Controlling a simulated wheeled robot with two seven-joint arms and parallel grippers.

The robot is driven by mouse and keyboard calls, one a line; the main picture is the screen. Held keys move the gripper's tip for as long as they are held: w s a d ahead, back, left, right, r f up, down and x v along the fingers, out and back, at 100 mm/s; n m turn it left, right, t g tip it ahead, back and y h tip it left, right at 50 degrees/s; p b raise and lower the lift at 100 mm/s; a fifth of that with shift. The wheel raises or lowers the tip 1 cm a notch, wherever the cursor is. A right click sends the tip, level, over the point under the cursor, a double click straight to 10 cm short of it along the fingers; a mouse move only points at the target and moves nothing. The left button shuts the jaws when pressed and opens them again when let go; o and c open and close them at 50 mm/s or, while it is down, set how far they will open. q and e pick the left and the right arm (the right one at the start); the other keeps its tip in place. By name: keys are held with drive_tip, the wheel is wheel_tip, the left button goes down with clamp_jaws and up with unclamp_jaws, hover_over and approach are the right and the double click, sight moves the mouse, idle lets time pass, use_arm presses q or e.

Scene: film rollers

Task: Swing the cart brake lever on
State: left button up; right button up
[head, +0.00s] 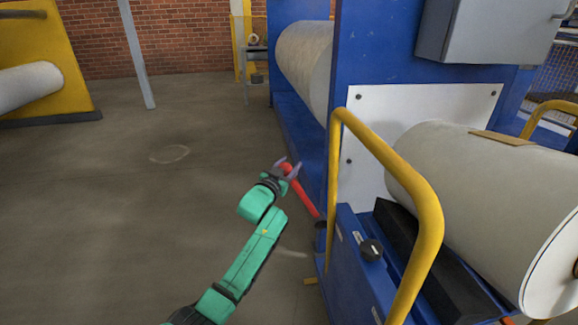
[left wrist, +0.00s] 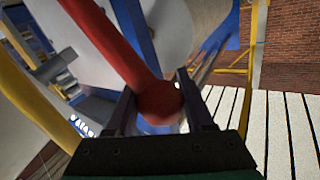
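The red brake lever (head: 303,197) slants up and left from the blue cart (head: 349,268) in the head view. My left gripper (head: 289,168) is at its upper end. In the left wrist view the rounded red lever end (left wrist: 158,102) lies between the two fingers of my left gripper (left wrist: 160,105), and its bar (left wrist: 105,42) runs to the upper left. The fingers stand apart on either side of the lever end. Whether both press on it I cannot tell. My right gripper is in neither view.
A yellow handrail (head: 428,210) rises from the cart beside the lever. A large white roll (head: 480,195) lies on the cart at the right. A blue machine frame (head: 365,50) stands behind. The concrete floor (head: 120,190) left of my arm is clear.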

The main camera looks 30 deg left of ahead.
use_arm(q)
drive_tip(key=shift+s+a+f, duration=0.1)
drive_tip(key=shift+f, duration=0.05)
clamp_jaws()
drive_tip(key=shift+s+a+f, duration=0.25)
drive_tip(key=shift+a+f, duration=0.1)
use_arm(e)
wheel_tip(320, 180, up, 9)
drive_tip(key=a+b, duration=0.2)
drive_tip(key=b, duration=0.3)
use_arm(q)
drive_tip(key=s+a+f+n+t+y+b, duration=0.1)
drive_tip(key=s+a+f+n+t+b, duration=0.1)
drive_tip(key=f, duration=0.5)
drive_tip(key=s+a+f+n+t+y+b, duration=0.2)
drive_tip(key=s+a+f+n+b, duration=0.3)
drive_tip(key=a+f+n+b, duration=0.1)
drive_tip(key=shift+s+a+f+n+y, duration=0.15)
drive_tip(key=shift+a+f+n+y, duration=0.2)
drive_tip(key=shift+a+n, duration=0.5)
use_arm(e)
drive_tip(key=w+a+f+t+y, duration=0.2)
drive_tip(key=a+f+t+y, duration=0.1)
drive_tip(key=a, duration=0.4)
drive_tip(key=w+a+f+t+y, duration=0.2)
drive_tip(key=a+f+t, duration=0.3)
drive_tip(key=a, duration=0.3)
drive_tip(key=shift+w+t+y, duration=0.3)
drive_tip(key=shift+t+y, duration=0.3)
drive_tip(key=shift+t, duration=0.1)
